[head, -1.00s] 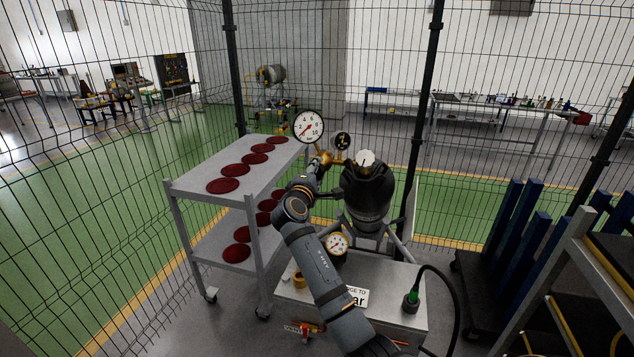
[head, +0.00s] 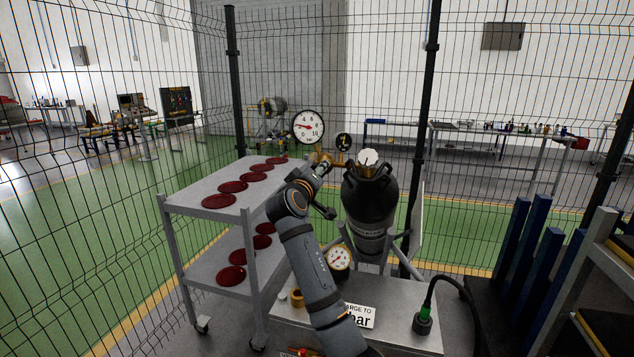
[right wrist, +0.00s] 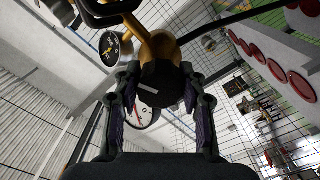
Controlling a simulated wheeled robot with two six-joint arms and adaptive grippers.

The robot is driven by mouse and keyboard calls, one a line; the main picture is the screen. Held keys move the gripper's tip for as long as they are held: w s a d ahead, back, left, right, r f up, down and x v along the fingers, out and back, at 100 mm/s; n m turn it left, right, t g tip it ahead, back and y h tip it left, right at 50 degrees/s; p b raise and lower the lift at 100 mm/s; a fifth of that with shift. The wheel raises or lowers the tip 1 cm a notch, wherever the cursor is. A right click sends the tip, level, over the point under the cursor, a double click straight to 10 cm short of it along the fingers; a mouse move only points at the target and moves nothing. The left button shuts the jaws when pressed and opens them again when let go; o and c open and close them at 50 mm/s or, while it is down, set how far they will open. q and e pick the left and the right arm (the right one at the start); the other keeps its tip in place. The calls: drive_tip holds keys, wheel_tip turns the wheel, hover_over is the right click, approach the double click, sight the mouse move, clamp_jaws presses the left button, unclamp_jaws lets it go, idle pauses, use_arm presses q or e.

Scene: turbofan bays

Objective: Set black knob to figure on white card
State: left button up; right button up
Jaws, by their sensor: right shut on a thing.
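The black knob (right wrist: 163,84), with a short white mark, sits on brass fittings in the right wrist view. My right gripper (right wrist: 162,108) is shut around it, one finger on each side. In the head view the gripper (head: 322,172) is at the brass fitting left of the black bottle (head: 369,210); the arm largely hides the knob. The large white dial (head: 308,126) above has its red needle pointing left, low on the scale. The white card (head: 359,316) reads "...RGE TO" and "bar"; my arm hides its figure. My left gripper is not in view.
A small black dial (head: 343,142) is beside the large one. Another gauge (head: 337,259) stands on the grey box (head: 400,310). A grey trolley (head: 215,200) with dark red discs stands left. Mesh fencing closes the back.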

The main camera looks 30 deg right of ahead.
drive_tip(key=shift+f+m+b, duration=0.25)
drive_tip(key=shift+m+b, duration=0.1)
drive_tip(key=shift+m, duration=0.05)
idle(0.4)
drive_tip(key=o, duration=0.9)
drive_tip(key=shift+c, duration=0.2)
drive_tip(key=o, duration=0.3)
drive_tip(key=shift+r, duration=0.15)
drive_tip(key=v, duration=1.2)
